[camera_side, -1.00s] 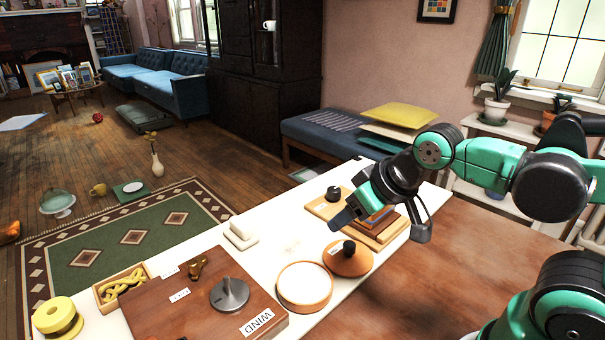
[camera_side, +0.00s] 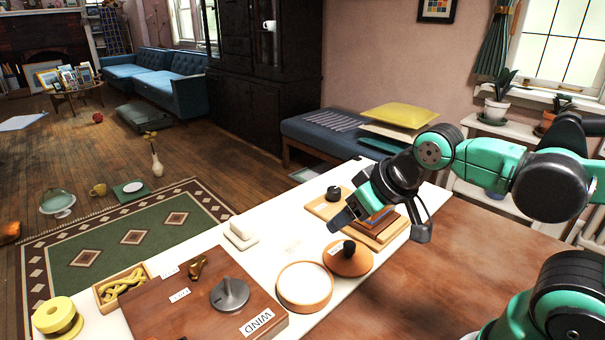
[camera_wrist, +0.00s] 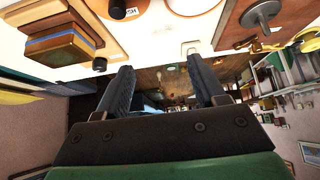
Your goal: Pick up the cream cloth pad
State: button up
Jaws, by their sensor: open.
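The cream cloth pad (camera_side: 241,234) appears as a small, pale, rounded block lying on the white table strip, left of the middle in the side view. In the wrist view it seems to be the pale piece (camera_wrist: 191,47) near the top, just beyond the right finger. My gripper (camera_side: 381,226) is open and hangs above the table, to the right of the pad and near the stacked blocks. In the wrist view the two dark fingers (camera_wrist: 160,68) stand wide apart with nothing between them. The pad and gripper are well apart.
A wooden stack with a blue layer (camera_side: 377,222) stands beside and behind my gripper. A knobbed round lid (camera_side: 348,260) and a round cream-topped dish (camera_side: 304,286) lie in front. A brown board with a grey dial (camera_side: 229,294) fills the front left. The white surface around the pad is clear.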

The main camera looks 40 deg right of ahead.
jog(key=w+a, duration=0.2)
jog(key=w, duration=0.8)
jog(key=g, duration=0.1)
send_near(240, 222)
jog(key=x, duration=0.4)
jog(key=shift+w+f, duration=0.15)
jog(key=shift+f, duration=0.1)
jog(key=shift+x, duration=3)
grip_shut()
notch_tip(240, 222, up, 20)
